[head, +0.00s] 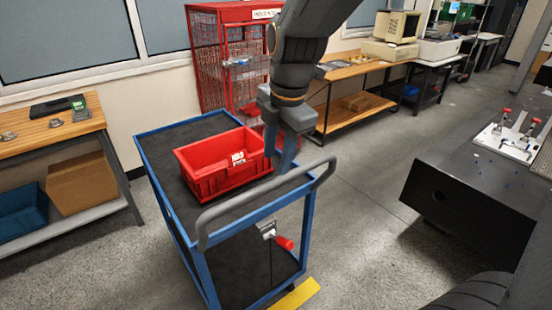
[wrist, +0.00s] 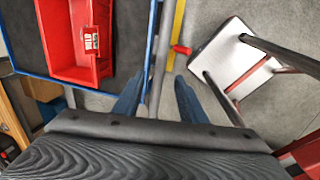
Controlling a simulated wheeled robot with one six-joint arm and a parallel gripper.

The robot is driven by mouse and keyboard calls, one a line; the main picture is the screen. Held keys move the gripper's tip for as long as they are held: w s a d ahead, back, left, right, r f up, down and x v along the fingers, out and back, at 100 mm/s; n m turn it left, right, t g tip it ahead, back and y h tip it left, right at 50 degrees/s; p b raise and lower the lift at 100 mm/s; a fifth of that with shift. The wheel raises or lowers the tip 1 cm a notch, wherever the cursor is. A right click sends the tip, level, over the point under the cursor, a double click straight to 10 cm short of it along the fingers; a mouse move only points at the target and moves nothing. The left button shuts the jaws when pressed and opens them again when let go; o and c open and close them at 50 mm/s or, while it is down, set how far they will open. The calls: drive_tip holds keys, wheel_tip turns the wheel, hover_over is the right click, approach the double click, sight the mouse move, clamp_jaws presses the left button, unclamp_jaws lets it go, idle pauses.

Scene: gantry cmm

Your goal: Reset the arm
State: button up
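My gripper (head: 283,160) hangs pointing down over the right side of a blue-framed cart (head: 157,190), just right of a red bin (head: 205,181). In the wrist view my gripper (wrist: 160,98) shows two bluish fingers with a clear gap between them and nothing held. My arm reaches down from the top of the head view.
The cart's grey push handle (head: 258,205) runs close in front of my gripper. A red-handled item (head: 284,243) hangs at the cart's side. A red wire cage (head: 222,60) and wooden benches (head: 360,66) stand behind. A dark block (head: 470,195) stands right, across open floor.

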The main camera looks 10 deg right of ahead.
drive_tip(key=s+d+f+m, duration=0.4)
drive_tip(key=d+f+m, duration=0.1)
drive_tip(key=m, duration=0.7)
drive_tip(key=s+d+f+m+h+b, duration=0.1)
drive_tip(key=s+d+f+m, duration=0.3)
drive_tip(key=d+m, duration=0.3)
drive_tip(key=f+m, duration=0.1)
drive_tip(key=m, duration=0.4)
drive_tip(key=shift+s+d+f+g, duration=0.15)
drive_tip(key=shift+s+f+g, duration=0.15)
drive_tip(key=shift+s+f, duration=0.1)
